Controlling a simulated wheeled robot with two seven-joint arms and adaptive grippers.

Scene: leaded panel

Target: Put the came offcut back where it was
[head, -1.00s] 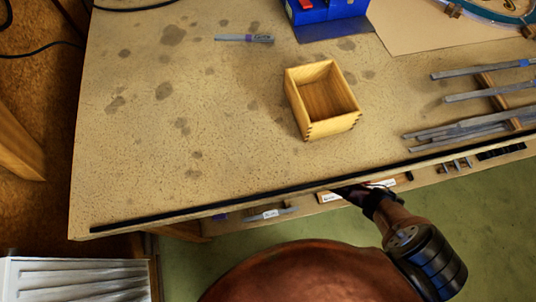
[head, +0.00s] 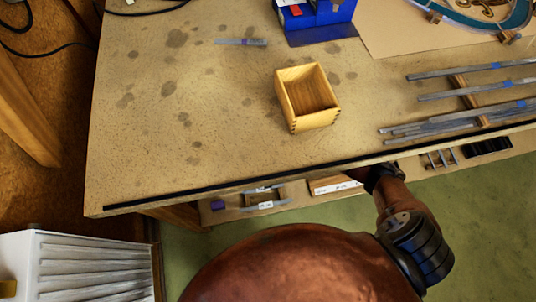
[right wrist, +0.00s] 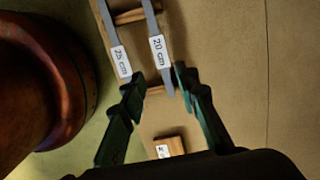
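A short grey came strip (head: 241,42) with a bluish mark lies flat on the bench, left of the blue box. In the right wrist view, two more grey strips lie side by side across wooden rests, one with a "25 cm" label (right wrist: 120,62) and one with a "20 cm" label (right wrist: 158,50). I cannot tell which strip is the offcut. My right gripper (right wrist: 158,86) is open, its dark green fingers apart, with the end of the 20 cm strip showing between them. In the head view its fingertips are hidden beneath the bench edge. My left gripper is not in view.
An empty wooden box (head: 306,98) stands mid-bench. Long came strips (head: 460,72) lie on wooden supports at right. A blue box (head: 318,12) stands at the back. A lower shelf (head: 330,202) runs under the bench's front edge (head: 240,182). The bench's left half is mostly clear.

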